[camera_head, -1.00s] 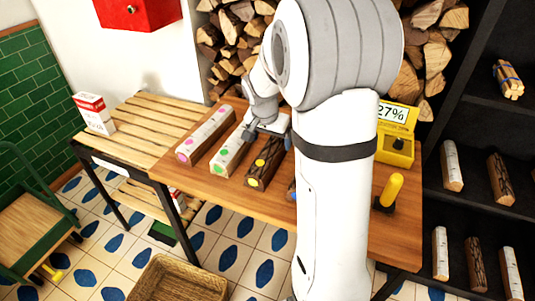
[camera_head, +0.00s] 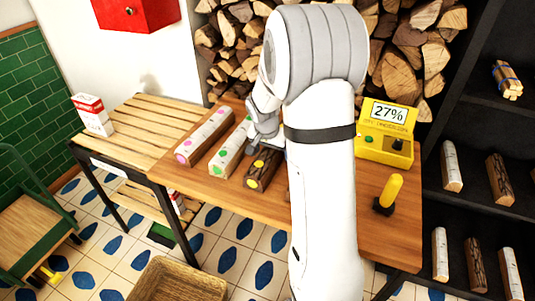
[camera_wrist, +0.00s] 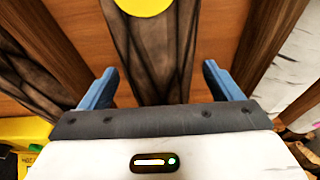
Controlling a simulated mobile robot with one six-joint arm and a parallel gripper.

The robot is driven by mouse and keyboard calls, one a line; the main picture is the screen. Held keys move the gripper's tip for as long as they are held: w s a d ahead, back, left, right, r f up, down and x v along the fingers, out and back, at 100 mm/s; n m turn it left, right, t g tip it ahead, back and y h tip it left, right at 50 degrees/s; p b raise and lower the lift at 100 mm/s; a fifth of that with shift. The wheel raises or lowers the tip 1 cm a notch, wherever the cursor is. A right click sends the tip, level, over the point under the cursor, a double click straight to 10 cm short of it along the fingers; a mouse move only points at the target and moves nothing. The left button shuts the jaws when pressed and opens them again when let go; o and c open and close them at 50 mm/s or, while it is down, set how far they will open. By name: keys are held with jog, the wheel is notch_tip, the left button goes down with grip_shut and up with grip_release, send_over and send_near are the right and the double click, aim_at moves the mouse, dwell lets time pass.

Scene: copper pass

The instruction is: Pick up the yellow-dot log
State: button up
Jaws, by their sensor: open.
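The yellow-dot log (camera_head: 263,170) is a dark-barked square log lying on the wooden table, with yellow dots on its upper face. In the wrist view the log (camera_wrist: 158,50) runs between my fingers, with one yellow dot cut off at the top edge. My gripper (camera_wrist: 159,86) is open, one blue finger on each side of the log, with gaps showing. I cannot tell how far above the table the fingertips are. In the head view my gripper (camera_head: 268,140) is over the log's far end, partly hidden by my arm.
The green-dot log (camera_head: 231,150) lies close to the left, and the pink-dot log (camera_head: 205,136) beyond it. In the wrist view another dark log (camera_wrist: 30,65) lies at the left.

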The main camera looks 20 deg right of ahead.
jog(key=shift+f+b, duration=0.25)
jog(key=shift+b, duration=0.15)
jog(key=shift+c, duration=0.3)
jog(key=shift+r, duration=0.1)
jog(key=c, duration=1.6)
jog(key=shift+o, duration=0.2)
